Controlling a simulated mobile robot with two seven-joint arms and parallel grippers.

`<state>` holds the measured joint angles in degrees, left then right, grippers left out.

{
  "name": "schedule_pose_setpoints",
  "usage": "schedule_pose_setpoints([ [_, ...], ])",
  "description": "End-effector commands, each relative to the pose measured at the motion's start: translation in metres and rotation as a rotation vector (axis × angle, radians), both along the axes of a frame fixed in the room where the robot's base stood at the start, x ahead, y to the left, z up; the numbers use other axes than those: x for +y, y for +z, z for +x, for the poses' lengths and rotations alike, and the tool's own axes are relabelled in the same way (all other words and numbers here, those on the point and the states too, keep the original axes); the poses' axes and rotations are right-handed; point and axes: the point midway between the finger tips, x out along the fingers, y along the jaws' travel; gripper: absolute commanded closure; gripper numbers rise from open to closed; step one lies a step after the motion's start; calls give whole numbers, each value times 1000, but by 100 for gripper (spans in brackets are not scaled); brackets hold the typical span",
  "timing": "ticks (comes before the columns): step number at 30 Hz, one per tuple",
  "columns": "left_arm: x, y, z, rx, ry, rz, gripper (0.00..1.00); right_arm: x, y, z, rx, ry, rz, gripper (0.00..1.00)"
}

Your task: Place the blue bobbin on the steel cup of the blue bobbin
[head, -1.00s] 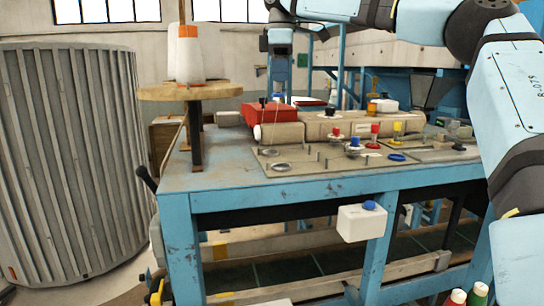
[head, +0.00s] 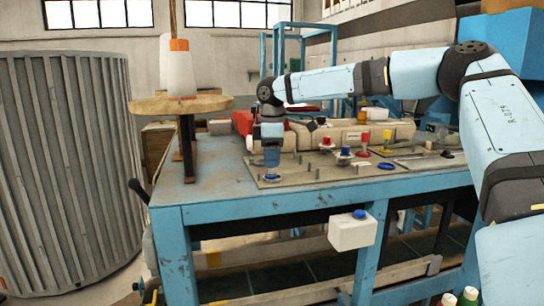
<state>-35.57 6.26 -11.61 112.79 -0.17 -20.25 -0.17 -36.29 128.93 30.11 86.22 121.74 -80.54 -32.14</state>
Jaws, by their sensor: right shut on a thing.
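My right gripper (head: 271,164) points straight down over the left front of the board on the blue table. It is shut on a small blue thing, which looks like the blue bobbin (head: 270,177). The bobbin is at a steel cup (head: 269,181) on the board; the fingers hide much of both, and I cannot tell whether the bobbin rests on it. Another small blue-topped piece (head: 345,150) stands farther right on the board. My left gripper is not in view.
Two red pieces (head: 326,142) (head: 364,138) and a yellow piece (head: 387,136) stand on the board, with a blue ring (head: 387,166) lying at the front. Light sewn sacks (head: 350,133) lie behind. A round wooden stand (head: 150,105) with white cones is at left.

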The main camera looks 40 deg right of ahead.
Motion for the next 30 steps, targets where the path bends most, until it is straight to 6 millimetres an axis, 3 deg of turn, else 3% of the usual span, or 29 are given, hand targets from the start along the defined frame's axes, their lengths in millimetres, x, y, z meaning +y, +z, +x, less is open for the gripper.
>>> schedule_pose_setpoints([
  [12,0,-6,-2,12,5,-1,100,0,-7,0,0,0,0,96],
  [13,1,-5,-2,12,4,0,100,0,-8,0,0,0,0,71],
  [16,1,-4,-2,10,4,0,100,0,-7,0,-1,0,-1,48],
  [25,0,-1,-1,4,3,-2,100,0,-5,0,-1,0,0,48],
  [30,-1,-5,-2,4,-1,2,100,0,12,1,-5,1,-2,48],
])
